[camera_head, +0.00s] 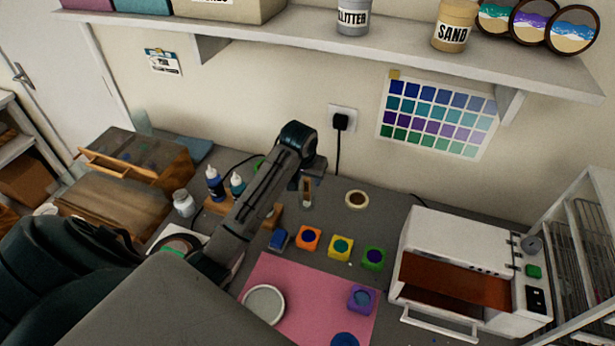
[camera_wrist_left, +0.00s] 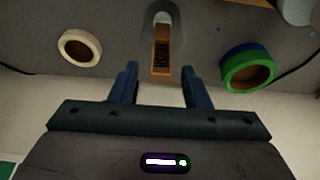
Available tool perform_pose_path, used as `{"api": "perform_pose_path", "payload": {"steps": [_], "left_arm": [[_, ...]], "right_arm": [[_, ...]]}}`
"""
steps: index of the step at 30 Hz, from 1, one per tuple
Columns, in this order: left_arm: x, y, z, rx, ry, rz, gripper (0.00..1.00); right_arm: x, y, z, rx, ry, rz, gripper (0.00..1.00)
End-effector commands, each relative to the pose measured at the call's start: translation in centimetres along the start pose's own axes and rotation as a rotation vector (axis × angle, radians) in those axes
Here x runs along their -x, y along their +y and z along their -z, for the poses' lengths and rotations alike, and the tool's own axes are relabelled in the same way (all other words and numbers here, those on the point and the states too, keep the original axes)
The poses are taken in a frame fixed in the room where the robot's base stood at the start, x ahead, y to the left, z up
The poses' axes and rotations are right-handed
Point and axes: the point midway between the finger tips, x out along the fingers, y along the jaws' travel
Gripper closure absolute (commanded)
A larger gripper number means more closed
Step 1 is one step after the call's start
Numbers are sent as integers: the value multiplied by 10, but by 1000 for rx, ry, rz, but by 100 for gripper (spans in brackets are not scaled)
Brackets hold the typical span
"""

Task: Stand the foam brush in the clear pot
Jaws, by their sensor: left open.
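The foam brush (camera_wrist_left: 161,58) shows as a narrow wooden piece with a dark patch, inside the outline of the clear pot (camera_wrist_left: 176,38) in the left wrist view. It appears to stand in the pot, though the contact at the bottom is unclear. In the head view the pot (camera_head: 306,201) stands on the grey bench near the wall, with the brown brush (camera_head: 307,186) showing in it. My left gripper (camera_wrist_left: 162,72) is open, its blue fingers apart on either side of the brush and not touching it. My right gripper is not in view.
A cream tape roll (camera_head: 357,199) lies right of the pot. Blue, orange (camera_head: 308,237), yellow and green colour blocks stand in front. A pink mat (camera_head: 300,275) holds a white dish (camera_head: 264,304). A white oven (camera_head: 455,250) stands right; bottles (camera_head: 214,184) stand left.

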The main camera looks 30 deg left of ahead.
Motion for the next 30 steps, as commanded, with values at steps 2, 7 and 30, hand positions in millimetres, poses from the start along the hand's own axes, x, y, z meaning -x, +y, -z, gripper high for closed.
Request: {"api": "perform_pose_path", "payload": {"steps": [2,7,30], "left_arm": [[2,0,0,0,2,0,57],[20,0,1,-1,5,0,57],[108,0,0,0,0,0,57]], "right_arm": [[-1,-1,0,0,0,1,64],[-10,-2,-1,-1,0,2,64],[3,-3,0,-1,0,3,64]]}}
